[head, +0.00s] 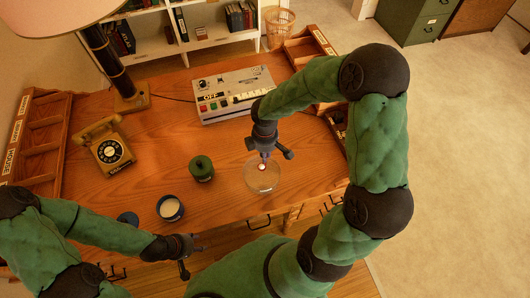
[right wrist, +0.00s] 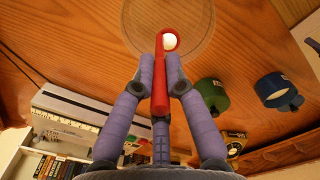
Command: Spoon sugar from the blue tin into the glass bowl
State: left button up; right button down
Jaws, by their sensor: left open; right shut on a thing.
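The blue tin (head: 163,214) stands uncovered on the desk with white sugar inside; it also shows in the right wrist view (right wrist: 268,87). The clear glass bowl (head: 271,184) sits to its right, and its round outline is at the top of the right wrist view (right wrist: 135,30). My right gripper (head: 264,152) is shut on a red spoon (right wrist: 160,85). The spoon's head holds white sugar and shows over the glass bowl; its height above the bowl is unclear. My left gripper (head: 195,258) is open and empty near the desk's front edge, below the blue tin.
A round blue lid (head: 128,218) lies left of the blue tin. A lidded green tin (head: 201,169) stands between tin and bowl, further back. A yellow telephone (head: 105,146), a lamp (head: 131,98) and a grey device (head: 235,94) stand behind. Wooden racks line both sides.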

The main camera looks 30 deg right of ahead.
jog(key=shift+f, duration=0.1)
jog(key=s+t+b, duration=0.1)
jog(key=b, duration=0.3)
jog(key=s+t+b, duration=0.1)
jog(key=t+b, duration=0.1)
jog(key=b, duration=0.2)
jog(key=shift+s+a+f+h, duration=0.1)
jog(key=shift+s+a+h, duration=0.1)
jog(key=shift+h, duration=0.1)
dwell(0.4)
jog(key=s+t+b, duration=0.1)
jog(key=b, duration=0.3)
jog(key=s+f+t+b, duration=0.1)
jog(key=t+b, duration=0.1)
jog(key=b, duration=0.3)
jog(key=shift+a+b, duration=0.2)
jog(key=shift+b, duration=0.1)
